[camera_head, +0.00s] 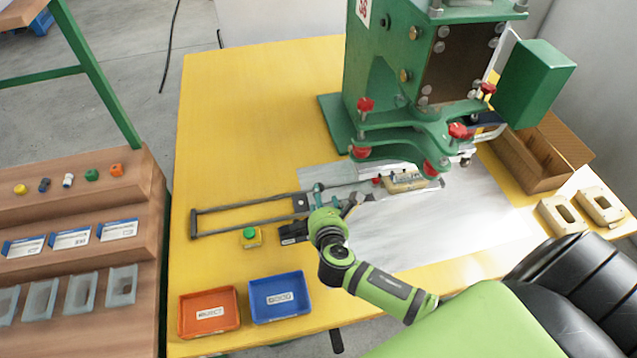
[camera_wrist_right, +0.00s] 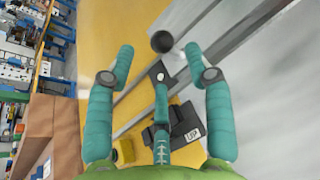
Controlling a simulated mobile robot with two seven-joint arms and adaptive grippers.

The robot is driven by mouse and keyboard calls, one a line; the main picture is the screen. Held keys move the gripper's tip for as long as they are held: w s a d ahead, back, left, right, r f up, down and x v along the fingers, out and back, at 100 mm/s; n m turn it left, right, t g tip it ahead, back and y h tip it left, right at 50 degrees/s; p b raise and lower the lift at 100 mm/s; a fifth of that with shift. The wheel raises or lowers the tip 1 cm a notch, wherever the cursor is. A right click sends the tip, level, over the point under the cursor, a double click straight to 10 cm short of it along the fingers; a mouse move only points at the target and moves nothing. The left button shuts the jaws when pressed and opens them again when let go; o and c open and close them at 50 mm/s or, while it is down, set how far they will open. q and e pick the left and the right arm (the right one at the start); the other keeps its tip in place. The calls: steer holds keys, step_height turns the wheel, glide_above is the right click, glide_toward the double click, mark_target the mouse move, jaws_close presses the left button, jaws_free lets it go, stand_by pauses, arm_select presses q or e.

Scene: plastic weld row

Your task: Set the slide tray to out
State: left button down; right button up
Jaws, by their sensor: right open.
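The slide tray sits under the green press (camera_head: 375,90), with a pale part (camera_head: 405,182) on it at the press end. Its grey rails (camera_head: 245,210) run out to the left across the table. My right gripper (camera_head: 336,196) is over the rails, just left of the part. In the right wrist view its teal fingers (camera_wrist_right: 158,62) are spread apart and empty. A black round knob (camera_wrist_right: 161,42) shows between and just beyond the fingertips, apparently not held. The gripper hides part of the rails. My left gripper is not in view.
A dark labelled block (camera_wrist_right: 187,128) and a yellow box with a green button (camera_head: 250,237) stand near the gripper. Red (camera_head: 209,312) and blue (camera_head: 279,296) bins are at the front. A cardboard box (camera_head: 535,160) is right. The table's left back is clear.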

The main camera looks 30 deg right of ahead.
steer(key=x, duration=0.5)
steer(key=shift+w+d+f, duration=0.15)
steer(key=shift+w+f, duration=0.05)
steer(key=shift+w, duration=0.05)
steer(key=shift+w+d, duration=0.1)
steer(key=shift+w, duration=0.05)
jaws_close()
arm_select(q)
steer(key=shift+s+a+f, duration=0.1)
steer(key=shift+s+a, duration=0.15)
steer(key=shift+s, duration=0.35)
